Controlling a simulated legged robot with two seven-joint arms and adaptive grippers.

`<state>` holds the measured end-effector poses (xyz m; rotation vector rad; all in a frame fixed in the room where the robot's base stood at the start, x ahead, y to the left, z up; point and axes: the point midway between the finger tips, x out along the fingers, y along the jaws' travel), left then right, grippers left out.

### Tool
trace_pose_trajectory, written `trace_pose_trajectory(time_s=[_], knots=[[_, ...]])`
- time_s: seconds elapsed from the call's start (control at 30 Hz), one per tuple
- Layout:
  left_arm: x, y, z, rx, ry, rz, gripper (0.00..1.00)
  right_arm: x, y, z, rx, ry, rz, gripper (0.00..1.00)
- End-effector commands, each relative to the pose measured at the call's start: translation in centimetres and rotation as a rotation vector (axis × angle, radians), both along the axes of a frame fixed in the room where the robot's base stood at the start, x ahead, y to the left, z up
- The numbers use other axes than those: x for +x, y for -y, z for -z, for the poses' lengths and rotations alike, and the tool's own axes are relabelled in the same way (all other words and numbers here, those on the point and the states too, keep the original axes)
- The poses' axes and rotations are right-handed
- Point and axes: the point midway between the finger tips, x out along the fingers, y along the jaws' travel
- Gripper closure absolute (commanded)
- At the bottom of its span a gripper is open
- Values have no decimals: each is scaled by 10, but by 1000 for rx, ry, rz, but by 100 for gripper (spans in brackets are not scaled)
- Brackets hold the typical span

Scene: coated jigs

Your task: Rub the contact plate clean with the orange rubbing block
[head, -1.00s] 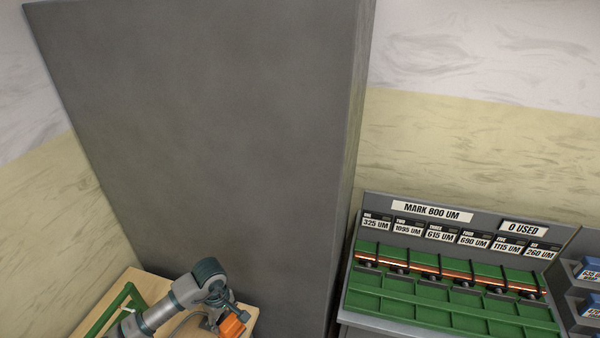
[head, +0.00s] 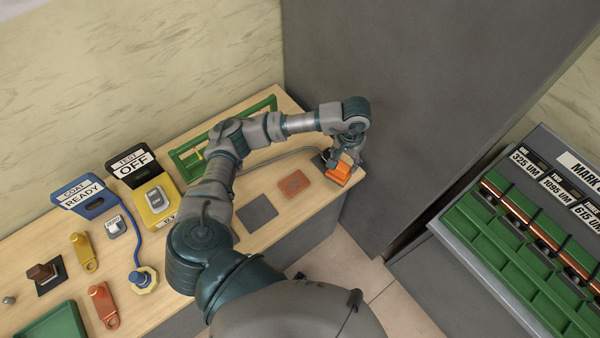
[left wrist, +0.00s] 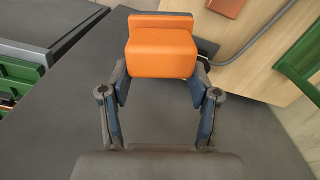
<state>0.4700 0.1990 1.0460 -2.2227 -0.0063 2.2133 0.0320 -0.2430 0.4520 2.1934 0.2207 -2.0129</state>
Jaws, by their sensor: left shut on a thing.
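My left gripper (head: 345,158) is shut on the orange rubbing block (head: 339,174) near the right end of the wooden bench. In the left wrist view the block (left wrist: 162,50) sits between the two fingers. A small copper-brown plate (head: 295,184), which looks like the contact plate, lies flat on the bench to the left of the block, apart from it. Its edge also shows at the top of the left wrist view (left wrist: 228,7). My right gripper is not in view.
A dark square pad (head: 257,210) lies left of the copper plate. A green frame (head: 190,158) and grey cable are behind. Yellow OFF tester (head: 155,205) and blue READY unit (head: 88,203) stand left. A grey cabinet (head: 420,100) rises beyond the bench; a green rack (head: 500,235) is right.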

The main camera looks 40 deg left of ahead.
Motion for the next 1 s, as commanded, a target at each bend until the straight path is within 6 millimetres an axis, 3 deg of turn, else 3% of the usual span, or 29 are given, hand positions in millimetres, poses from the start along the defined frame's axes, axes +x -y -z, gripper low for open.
trace_pose_trajectory(time_s=[0.13,0.17,0.4,0.57,0.67,1.0], knots=[[0,0,0,0,0,-1,100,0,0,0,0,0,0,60],[0,0,0,0,0,-1,41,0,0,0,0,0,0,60],[0,0,0,0,0,-1,100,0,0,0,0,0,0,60],[-2,-5,4,0,-1,-41,100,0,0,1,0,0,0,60],[-7,-23,16,1,-3,-181,100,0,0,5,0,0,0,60],[-47,-131,62,7,-2,-1030,100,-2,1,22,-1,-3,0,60]])
